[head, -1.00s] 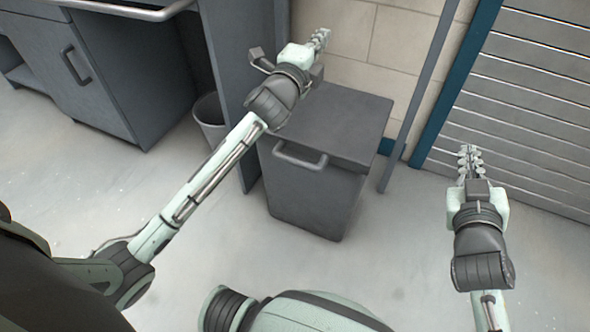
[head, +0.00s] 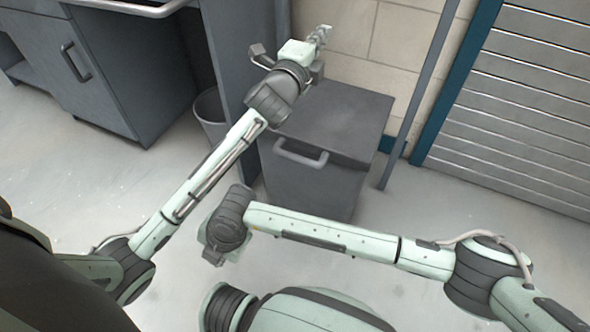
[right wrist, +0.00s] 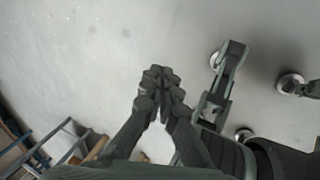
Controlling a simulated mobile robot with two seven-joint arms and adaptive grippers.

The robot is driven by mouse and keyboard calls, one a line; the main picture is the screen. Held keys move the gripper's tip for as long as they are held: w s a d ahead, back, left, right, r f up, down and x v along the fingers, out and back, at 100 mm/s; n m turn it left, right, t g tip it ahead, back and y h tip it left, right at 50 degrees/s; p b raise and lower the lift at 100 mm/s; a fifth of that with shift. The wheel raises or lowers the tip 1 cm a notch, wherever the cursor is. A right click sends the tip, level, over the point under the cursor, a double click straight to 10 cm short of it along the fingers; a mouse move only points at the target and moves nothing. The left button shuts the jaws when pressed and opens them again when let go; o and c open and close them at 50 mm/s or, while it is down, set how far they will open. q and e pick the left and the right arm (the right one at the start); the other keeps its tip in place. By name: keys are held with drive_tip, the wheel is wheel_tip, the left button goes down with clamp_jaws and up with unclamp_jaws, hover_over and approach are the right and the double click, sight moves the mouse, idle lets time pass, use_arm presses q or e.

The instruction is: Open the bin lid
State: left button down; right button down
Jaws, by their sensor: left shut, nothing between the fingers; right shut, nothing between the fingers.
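The dark grey bin (head: 310,188) stands against the wall in the middle of the head view. Its flat lid (head: 345,115) lies down on it, and a bar handle (head: 300,152) is at the front edge. My left gripper (head: 321,34) is shut and empty, above the lid's far side near the wall; its wrist hides the lid's back left corner. My right forearm crosses in front of the bin and hides its lower part. My right gripper's fingers are hidden in the head view. In the right wrist view my right gripper (right wrist: 160,80) is shut and empty over bare floor.
A small open wastebasket (head: 209,115) stands left of the bin, beside a tall grey panel (head: 240,60). A grey cabinet (head: 115,75) is at upper left. A grey post (head: 418,95) and a slatted shutter (head: 530,90) stand to the right. The floor in front is clear.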

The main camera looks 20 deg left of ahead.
drive_tip(key=w+d+r+t+h, duration=0.1)
drive_tip(key=w+t, duration=0.3)
drive_tip(key=w, duration=0.4)
drive_tip(key=w+d+t+h, duration=0.1)
drive_tip(key=w+d+t, duration=0.2)
drive_tip(key=w, duration=0.6)
drive_tip(key=w+d+r+t+h, duration=0.1)
drive_tip(key=w+d+t+h, duration=0.1)
drive_tip(key=w+t, duration=0.3)
drive_tip(key=shift+w+d+r+t, duration=0.35)
drive_tip(key=shift+w+d, duration=0.25)
drive_tip(key=shift+w, duration=1.3)
